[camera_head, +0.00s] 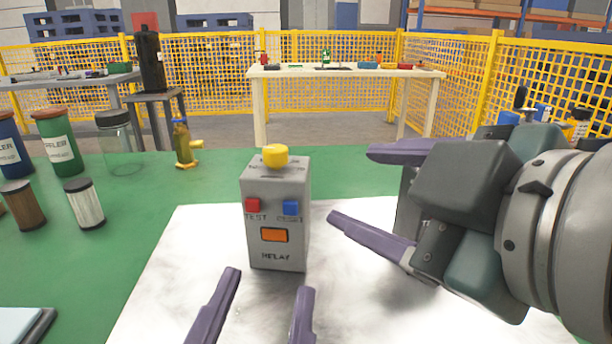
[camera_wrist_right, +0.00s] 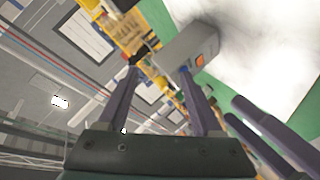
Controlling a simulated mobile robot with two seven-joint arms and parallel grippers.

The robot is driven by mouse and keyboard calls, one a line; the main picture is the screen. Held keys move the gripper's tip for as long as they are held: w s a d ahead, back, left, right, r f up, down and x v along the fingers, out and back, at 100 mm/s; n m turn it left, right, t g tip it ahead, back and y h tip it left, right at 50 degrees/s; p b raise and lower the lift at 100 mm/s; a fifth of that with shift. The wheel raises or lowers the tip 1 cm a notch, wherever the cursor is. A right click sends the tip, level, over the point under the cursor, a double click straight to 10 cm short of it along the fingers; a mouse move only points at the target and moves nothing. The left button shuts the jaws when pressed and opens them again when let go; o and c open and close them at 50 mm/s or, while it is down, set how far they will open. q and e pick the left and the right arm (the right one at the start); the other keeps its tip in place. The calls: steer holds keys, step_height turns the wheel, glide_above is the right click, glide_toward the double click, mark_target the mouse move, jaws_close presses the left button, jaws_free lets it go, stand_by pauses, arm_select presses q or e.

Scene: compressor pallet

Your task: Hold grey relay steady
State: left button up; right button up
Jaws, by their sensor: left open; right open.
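The grey relay (camera_head: 277,226) stands upright on a white sheet. It has a yellow knob on top, a red TEST button, a blue RESET button and an orange window. My left gripper (camera_head: 262,282) is open in front of it, fingers pointing toward its lower front, apparently not touching. My right gripper (camera_head: 350,185) is open to the right of the relay, its fingers pointing left toward it with a gap between.
The white sheet (camera_head: 180,270) lies on a green table (camera_head: 50,265). Filters (camera_head: 84,204), cans (camera_head: 57,142), a clear jar (camera_head: 119,143) and a small yellow-brown bottle (camera_head: 183,143) stand at the left. Behind are a bench (camera_head: 345,73) and yellow fencing (camera_head: 210,62).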

steer(key=a+r+t+y, duration=0.3)
steer(key=a+r, duration=0.2)
steer(key=a, duration=0.1)
steer(key=m, duration=0.7)
glide_toward(281, 155)
steer(key=w, duration=0.2)
steer(key=shift+m+y, duration=0.3)
steer(key=x, duration=0.9)
steer(key=shift+w+a+f, duration=0.1)
steer(key=shift+w+a, duration=0.05)
steer(key=shift+a, duration=0.25)
jaws_close()
